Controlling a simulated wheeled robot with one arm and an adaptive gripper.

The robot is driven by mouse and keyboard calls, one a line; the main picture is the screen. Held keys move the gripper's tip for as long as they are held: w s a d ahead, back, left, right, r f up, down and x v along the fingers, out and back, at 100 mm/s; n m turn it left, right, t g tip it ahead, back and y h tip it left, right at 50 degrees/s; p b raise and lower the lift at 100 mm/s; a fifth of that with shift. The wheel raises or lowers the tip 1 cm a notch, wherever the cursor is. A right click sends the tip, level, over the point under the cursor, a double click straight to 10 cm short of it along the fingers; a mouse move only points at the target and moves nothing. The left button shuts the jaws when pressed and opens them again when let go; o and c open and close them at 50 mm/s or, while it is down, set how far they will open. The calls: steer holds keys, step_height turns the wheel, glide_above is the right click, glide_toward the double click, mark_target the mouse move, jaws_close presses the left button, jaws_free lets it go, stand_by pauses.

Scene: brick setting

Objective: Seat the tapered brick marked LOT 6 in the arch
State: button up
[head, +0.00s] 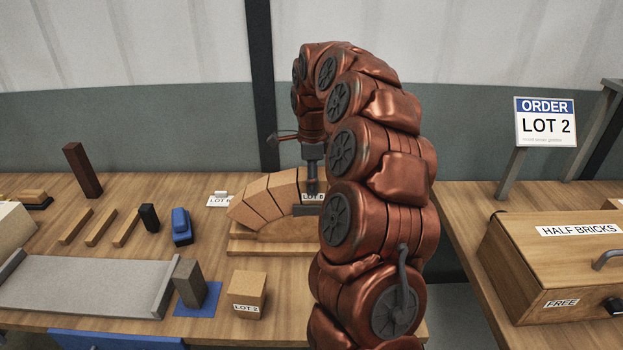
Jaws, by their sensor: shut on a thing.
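The arch (262,201) is a row of tan tapered bricks on a curved wooden former (285,228), on the table behind my arm. My gripper (312,183) points down at the arch's upper right. It is shut on a tapered brick (306,198) whose label starts with LOT; its last character is hard to read. The brick is beside the arch bricks; I cannot tell whether it touches them. My arm hides the arch's right side. A white card (219,201) reading LOT 6 lies left of the arch. Another tan brick (248,291), marked LOT 2, stands in front.
An order sign (546,122) reads LOT 2. A grey tray (85,286), a dark block (188,284) on a blue mat, a blue tool (181,226) and wooden strips occupy the left. A HALF BRICKS box (530,262) stands right, on another table.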

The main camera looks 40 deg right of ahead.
steer(key=o, duration=1.4)
step_height(320, 180, up, 11)
steer(key=shift+f+b, duration=0.2)
steer(key=shift+b, duration=0.65)
steer(key=shift+r, duration=0.65)
